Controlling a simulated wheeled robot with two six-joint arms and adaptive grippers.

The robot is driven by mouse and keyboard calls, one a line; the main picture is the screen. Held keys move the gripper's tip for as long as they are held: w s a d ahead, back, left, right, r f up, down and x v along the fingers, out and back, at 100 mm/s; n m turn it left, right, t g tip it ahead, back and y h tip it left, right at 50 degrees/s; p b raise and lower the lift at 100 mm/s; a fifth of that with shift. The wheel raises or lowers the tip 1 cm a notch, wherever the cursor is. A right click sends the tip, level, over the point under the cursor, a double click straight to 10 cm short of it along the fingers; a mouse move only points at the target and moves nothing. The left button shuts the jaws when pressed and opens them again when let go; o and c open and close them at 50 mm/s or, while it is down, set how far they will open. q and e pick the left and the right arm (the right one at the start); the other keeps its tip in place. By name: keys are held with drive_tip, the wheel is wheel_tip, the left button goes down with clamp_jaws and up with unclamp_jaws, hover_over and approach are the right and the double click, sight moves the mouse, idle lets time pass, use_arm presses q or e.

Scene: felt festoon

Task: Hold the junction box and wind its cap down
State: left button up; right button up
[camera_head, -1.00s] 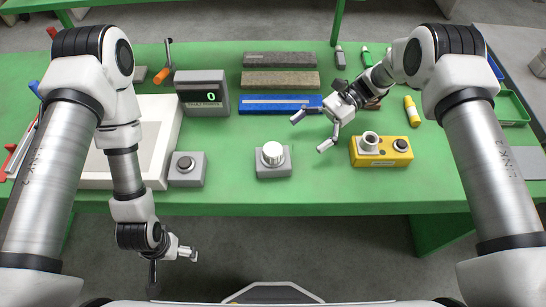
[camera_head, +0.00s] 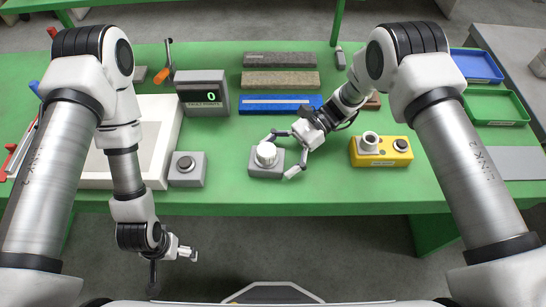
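The junction box appears to be the small grey box (camera_head: 262,172) near the table's front edge, with a white ribbed cap (camera_head: 266,154) upright on top. My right gripper (camera_head: 281,155) reaches in from the right, its fingers spread. One finger is at the back of the box and the other at its front right corner; I cannot tell whether they touch it. My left gripper (camera_head: 188,253) hangs low in front of the table edge, away from the box; its finger opening is too small to make out.
A yellow box (camera_head: 380,160) stands right of the junction box, and a grey button box (camera_head: 187,180) stands left. A grey display reading 0 (camera_head: 202,98) and a blue bar (camera_head: 280,108) lie behind. Blue (camera_head: 476,66) and green (camera_head: 496,122) trays sit at right.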

clamp_jaws()
drive_tip(key=c, duration=1.8)
unclamp_jaws()
drive_tip(key=o, duration=1.6)
